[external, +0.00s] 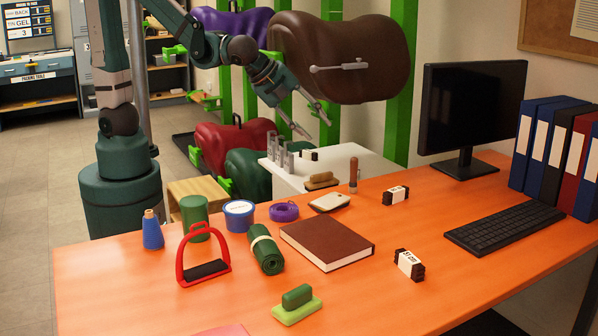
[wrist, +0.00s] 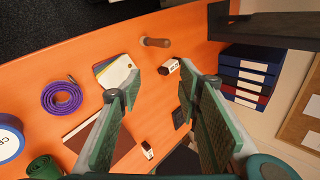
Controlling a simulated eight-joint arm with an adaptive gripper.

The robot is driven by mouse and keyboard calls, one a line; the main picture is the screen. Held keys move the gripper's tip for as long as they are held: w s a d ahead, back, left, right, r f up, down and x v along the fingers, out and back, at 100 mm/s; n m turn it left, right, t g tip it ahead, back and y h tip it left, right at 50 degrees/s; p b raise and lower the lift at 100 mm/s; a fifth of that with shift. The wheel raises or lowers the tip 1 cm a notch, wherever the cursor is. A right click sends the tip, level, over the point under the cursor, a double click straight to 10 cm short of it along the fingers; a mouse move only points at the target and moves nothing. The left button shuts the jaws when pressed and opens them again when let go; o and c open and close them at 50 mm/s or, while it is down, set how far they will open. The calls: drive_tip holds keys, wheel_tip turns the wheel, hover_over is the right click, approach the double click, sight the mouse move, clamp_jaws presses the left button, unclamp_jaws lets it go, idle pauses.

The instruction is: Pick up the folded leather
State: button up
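Small dark folded bundles with white paper bands look like folded leather; I cannot tell which one the task means. One (external: 395,195) lies on the orange table in front of the monitor. Another (external: 409,264) lies nearer the table's front, right of the brown book. A third small dark banded piece (external: 308,154) is on the white stand. In the wrist view, one banded bundle (wrist: 171,66) shows just beyond the fingertips and another (wrist: 148,149) lower between the fingers. My gripper (external: 314,124) is open and empty, above the white stand; its spread fingers (wrist: 160,86) show in the wrist view.
The orange table (external: 360,305) also holds a brown book (external: 325,243), red stirrup (external: 205,270), green roll (external: 266,252), purple strap (external: 284,212), wooden-handled tool (external: 353,175), keyboard (external: 503,228) and monitor (external: 470,105). Metal posts (external: 280,155) stand on the white stand below my gripper.

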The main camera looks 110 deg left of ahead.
drive_tip(key=w+a+f+m+y, duration=0.1)
drive_tip(key=w+f+m, duration=0.25)
drive_tip(key=w, duration=0.25)
drive_tip(key=w+f+m+y, duration=0.2)
drive_tip(key=w+f+m, duration=0.15)
drive_tip(key=w, duration=0.25)
drive_tip(key=m+t+y+p, duration=0.1)
drive_tip(key=m+y, duration=0.1)
drive_tip(key=m, duration=0.4)
approach(394, 190)
drive_tip(key=shift+w+a+r, duration=0.1)
drive_tip(key=shift+a+r, duration=0.05)
drive_tip(key=shift+a, duration=0.35)
drive_tip(key=shift+w+f+m+t+y, duration=0.3)
drive_tip(key=shift+f+y, duration=0.2)
drive_tip(key=shift+f, duration=0.35)
drive_tip(key=shift+x, duration=1.3)
drive_tip(key=shift+w, duration=0.1)
